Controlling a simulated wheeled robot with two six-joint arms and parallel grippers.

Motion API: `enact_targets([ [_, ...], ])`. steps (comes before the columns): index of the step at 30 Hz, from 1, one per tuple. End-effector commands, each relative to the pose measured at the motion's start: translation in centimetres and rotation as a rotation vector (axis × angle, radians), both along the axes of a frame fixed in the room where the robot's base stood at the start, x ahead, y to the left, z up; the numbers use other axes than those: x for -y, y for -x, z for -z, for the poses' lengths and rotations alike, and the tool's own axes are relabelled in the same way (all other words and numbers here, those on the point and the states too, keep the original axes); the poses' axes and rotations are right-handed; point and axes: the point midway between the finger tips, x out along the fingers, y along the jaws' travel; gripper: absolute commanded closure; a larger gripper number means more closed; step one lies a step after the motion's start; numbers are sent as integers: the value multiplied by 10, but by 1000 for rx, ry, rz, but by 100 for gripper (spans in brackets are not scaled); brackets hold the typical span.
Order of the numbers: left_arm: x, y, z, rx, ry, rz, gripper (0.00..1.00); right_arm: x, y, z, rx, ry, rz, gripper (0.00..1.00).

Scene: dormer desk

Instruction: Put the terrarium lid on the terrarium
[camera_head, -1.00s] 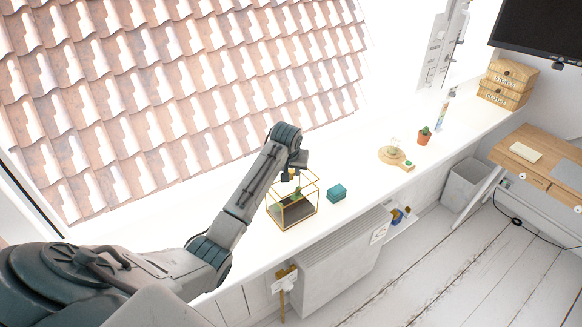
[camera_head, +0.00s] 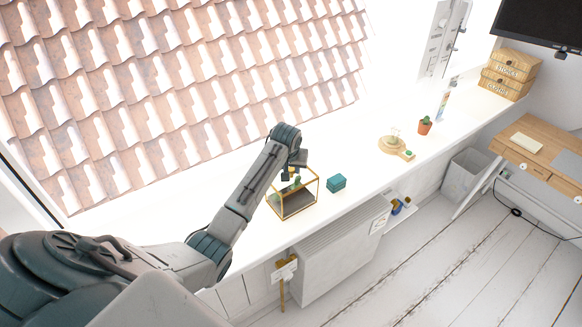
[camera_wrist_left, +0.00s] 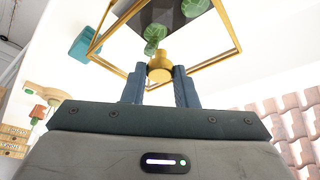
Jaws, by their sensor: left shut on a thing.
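The terrarium (camera_head: 297,209), a gold-framed glass box with dark soil and a green plant, stands on the white windowsill. My left gripper (camera_head: 291,176) is over its top. In the left wrist view the fingers (camera_wrist_left: 160,88) are shut on the gold knob of the terrarium lid (camera_wrist_left: 160,66). The lid's clear pane barely shows. Its gold edges look lined up with the terrarium's top rim, at or very close to it; I cannot tell whether it rests fully. Green leaves and soil show beyond the knob. My right gripper is out of view.
A teal box (camera_head: 336,183) sits just right of the terrarium. Farther along the sill are a round wooden stand (camera_head: 391,146), a potted cactus (camera_head: 425,126) and wooden boxes (camera_head: 506,78). The sill's front edge runs close to the terrarium, above a radiator (camera_head: 340,255).

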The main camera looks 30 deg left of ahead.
Motion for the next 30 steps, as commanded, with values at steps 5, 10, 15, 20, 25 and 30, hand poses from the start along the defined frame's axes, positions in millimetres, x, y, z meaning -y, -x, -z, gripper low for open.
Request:
enact_targets([
  [5,0,0,0,0,0,0,100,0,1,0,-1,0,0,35],
  [10,0,0,0,0,0,0,68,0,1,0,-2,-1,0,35],
  [15,0,0,0,0,0,0,49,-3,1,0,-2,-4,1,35],
  [20,0,0,0,-1,0,0,49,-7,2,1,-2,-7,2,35],
  [25,1,2,-6,1,0,0,49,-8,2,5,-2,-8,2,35],
  [30,5,11,-28,5,-1,2,49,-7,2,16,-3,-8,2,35],
])
